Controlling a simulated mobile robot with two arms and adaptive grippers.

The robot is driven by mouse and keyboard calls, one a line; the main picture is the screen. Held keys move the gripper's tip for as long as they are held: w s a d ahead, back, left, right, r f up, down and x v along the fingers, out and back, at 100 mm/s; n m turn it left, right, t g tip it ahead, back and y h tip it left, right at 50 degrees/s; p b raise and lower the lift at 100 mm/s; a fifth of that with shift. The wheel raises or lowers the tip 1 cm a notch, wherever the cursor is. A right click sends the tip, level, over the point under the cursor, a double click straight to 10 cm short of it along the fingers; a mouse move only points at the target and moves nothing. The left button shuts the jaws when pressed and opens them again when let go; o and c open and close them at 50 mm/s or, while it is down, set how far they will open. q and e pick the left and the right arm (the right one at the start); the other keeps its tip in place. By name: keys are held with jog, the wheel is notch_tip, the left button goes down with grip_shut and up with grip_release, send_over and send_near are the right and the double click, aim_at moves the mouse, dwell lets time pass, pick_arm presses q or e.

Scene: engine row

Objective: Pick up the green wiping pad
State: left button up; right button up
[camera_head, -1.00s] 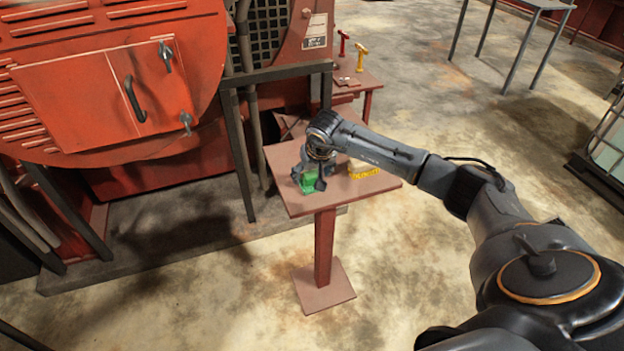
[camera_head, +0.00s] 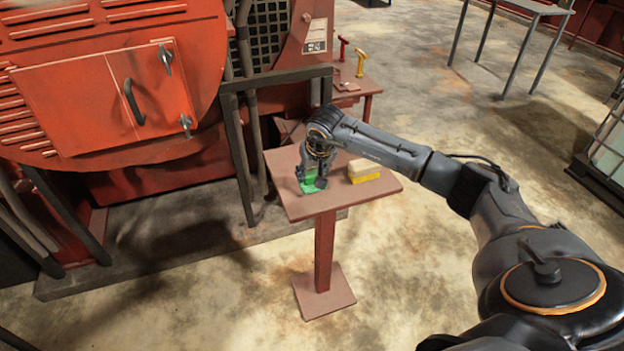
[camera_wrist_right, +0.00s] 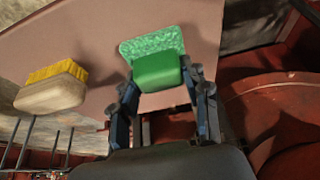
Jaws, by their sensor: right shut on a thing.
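The green wiping pad (camera_head: 310,181) is at the left part of the small brown pedestal table (camera_head: 300,208). My right gripper (camera_head: 314,182) is over it with its fingers around it, partly hiding it. In the right wrist view the pad (camera_wrist_right: 155,60) shows a rough bright-green sheet with a smoother green block on it. The fingers of my right gripper (camera_wrist_right: 160,88) stand on both sides of the block and are shut on it. Whether the pad is clear of the tabletop, I cannot tell. My left gripper is not in view.
A brush with yellow bristles and a pale body (camera_head: 363,171) lies right of the pad; it also shows in the right wrist view (camera_wrist_right: 52,88). A red machine (camera_head: 100,90) stands at the left. A low table with red and yellow handled tools (camera_head: 360,62) stands behind.

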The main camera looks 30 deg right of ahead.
jog(key=s+a+r+b, duration=0.1)
jog(key=s+a+r, duration=0.1)
jog(key=s+r, duration=0.3)
jog(key=s+a+r+b, duration=0.1)
jog(key=s+a+r, duration=0.2)
jog(key=s+r, duration=0.3)
jog(key=shift+s+a+b, duration=0.35)
jog(key=shift+s+b, duration=0.05)
jog(key=shift+s, duration=0.5)
